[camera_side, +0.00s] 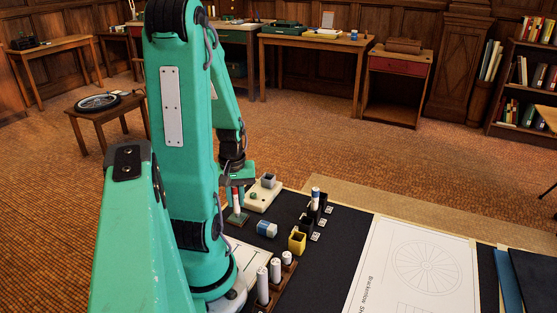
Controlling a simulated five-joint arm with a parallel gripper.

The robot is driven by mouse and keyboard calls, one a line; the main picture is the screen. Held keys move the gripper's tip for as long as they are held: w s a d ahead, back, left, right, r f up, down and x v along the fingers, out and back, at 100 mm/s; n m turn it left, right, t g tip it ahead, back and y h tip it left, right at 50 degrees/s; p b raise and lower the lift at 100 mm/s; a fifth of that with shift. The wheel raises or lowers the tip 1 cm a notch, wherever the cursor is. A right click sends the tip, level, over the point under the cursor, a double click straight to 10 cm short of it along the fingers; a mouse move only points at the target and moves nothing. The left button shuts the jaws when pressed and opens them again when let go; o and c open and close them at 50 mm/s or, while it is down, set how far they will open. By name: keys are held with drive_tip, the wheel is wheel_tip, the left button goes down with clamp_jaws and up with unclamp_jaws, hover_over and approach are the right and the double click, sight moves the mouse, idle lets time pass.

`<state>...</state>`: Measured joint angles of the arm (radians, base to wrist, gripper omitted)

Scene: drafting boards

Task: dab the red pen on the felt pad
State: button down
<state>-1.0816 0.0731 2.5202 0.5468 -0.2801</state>
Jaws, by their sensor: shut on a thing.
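My gripper (237,178) points down beside the arm's column and is shut on the red pen (236,199). A small dark green pad (238,217), which looks like the felt pad, lies on the black mat directly below the pen. The pen's lower end is at or just above the pad; I cannot tell whether they touch. Part of the gripper is hidden by my own arm.
A cream block with a grey cup (269,180) stands just right of the pen. A blue-and-white piece (267,229) lies on the mat (342,232). A yellow cup (297,241) and black holders with a blue-and-white pen (315,196) stand right. White cylinders (263,286) stand in front.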

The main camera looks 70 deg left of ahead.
idle(0.6)
drive_tip(key=shift+r, duration=3.5)
